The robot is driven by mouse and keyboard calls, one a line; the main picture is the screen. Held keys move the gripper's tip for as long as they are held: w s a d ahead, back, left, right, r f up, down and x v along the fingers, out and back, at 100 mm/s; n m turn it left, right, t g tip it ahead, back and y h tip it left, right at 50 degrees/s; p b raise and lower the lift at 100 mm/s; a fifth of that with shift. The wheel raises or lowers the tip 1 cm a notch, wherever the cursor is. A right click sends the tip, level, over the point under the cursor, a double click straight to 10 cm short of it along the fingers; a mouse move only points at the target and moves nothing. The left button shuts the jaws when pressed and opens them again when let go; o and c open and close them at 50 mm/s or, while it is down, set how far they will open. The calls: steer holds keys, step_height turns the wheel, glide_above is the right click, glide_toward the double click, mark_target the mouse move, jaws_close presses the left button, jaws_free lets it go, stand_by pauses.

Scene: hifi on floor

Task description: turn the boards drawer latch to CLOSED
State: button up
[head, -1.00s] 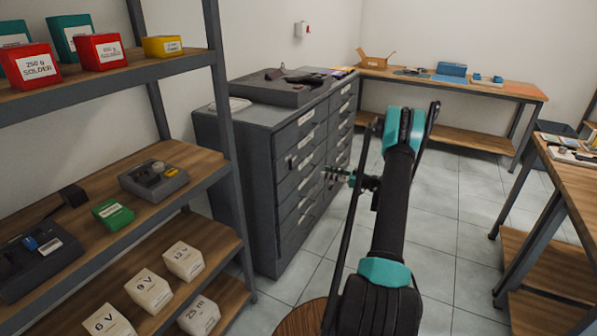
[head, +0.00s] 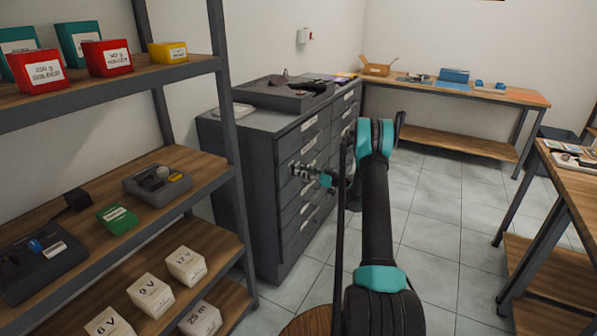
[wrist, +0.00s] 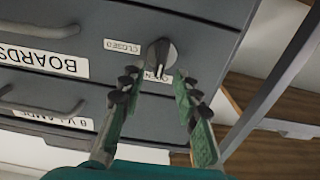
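In the wrist view, upside down, the boards drawer (wrist: 100,25) carries a BOARDS label (wrist: 42,55) and a grey round latch knob (wrist: 161,56) with a raised grip. The grip lies roughly in line with the OPEN label (wrist: 154,77); the CLOSED label (wrist: 122,46) is to the knob's left in the picture. My gripper (wrist: 157,76) is open, its green, dark-padded fingers pointing at the knob, tips on either side and just short of it. In the head view my gripper (head: 300,170) is at the drawer cabinet's front (head: 262,190); the knob cannot be made out there.
A loaded shelf rack (head: 215,110) stands close on the left. A workbench (head: 510,97) is along the back wall and another table (head: 575,190) is at right. The tiled floor (head: 430,235) between them is clear. Other drawers surround the boards drawer.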

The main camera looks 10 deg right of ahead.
mark_target(293, 170)
steer(key=shift+x, duration=1.25)
steer(key=shift+c, duration=0.5)
jaws_close()
